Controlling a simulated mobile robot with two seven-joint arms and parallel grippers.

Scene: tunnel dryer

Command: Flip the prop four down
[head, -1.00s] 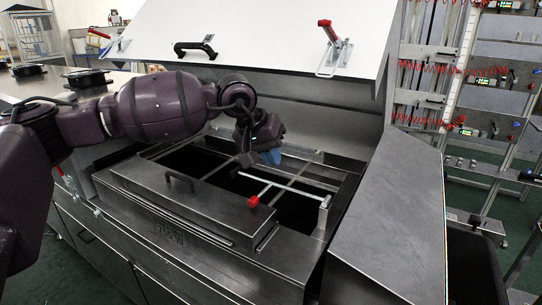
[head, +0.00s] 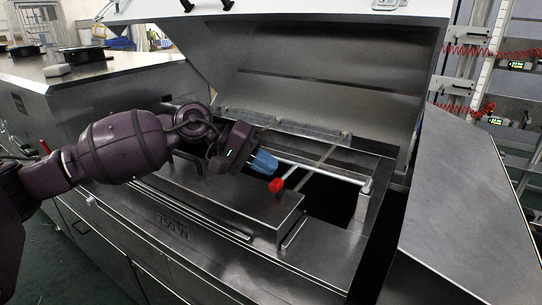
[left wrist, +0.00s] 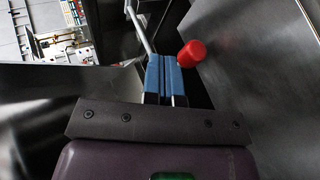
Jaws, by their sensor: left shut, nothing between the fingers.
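A light metal prop bar (head: 323,172) spans the dryer opening, with a red knob (head: 276,185) near its left part. My left gripper (head: 264,162) has blue fingertips pressed together with nothing between them. In the head view it is just above and left of the red knob, beside the bar; I cannot tell whether it touches. In the left wrist view, the shut blue fingers (left wrist: 164,78) have the red knob (left wrist: 192,53) just to their upper right and a pale rod (left wrist: 139,25) to their upper left. My right gripper is out of view.
The dryer's lid (head: 290,10) stands raised over the opening. A low metal cover (head: 225,195) lies in front of the opening, and a sloping metal panel (head: 470,190) stands to the right. Red coiled hoses hang on a rack at the back right.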

